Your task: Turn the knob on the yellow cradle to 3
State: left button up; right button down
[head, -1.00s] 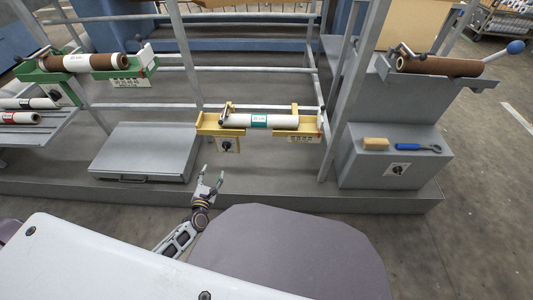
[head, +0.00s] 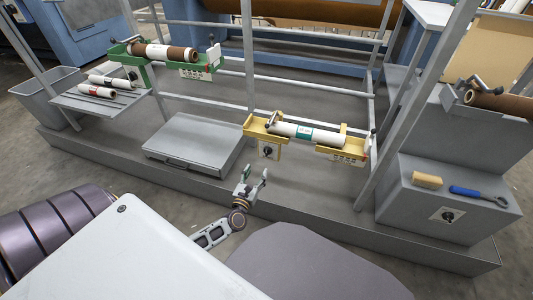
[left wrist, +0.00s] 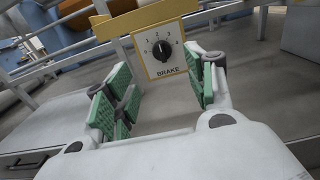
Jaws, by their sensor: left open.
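The yellow cradle (head: 256,130) holds a white roll (head: 305,134) with a green label. A black knob (head: 267,152) sits on a plate at the cradle's left front. In the left wrist view the dark round knob (left wrist: 162,50) is on a white dial with a yellow border, marked BRAKE, with numbers around its top. Its pointer looks roughly upward; the exact setting is hard to tell. My left gripper (head: 254,175) is open and empty, just below and in front of the knob. In the wrist view its green-padded fingers (left wrist: 160,88) stand either side of the dial, apart from it. My right gripper is not in view.
A grey lidded box (head: 195,138) lies left of the cradle. A green cradle (head: 140,52) with a roll is farther left. Frame posts stand nearby.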

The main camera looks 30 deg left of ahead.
aim_at(266, 151)
pick_arm(q)
jog(key=shift+b+x, duration=1.55)
jog(key=shift+x, duration=5.3)
jog(key=shift+c, duration=0.4)
jog(key=c, duration=0.9)
jog(key=shift+o, duration=0.2)
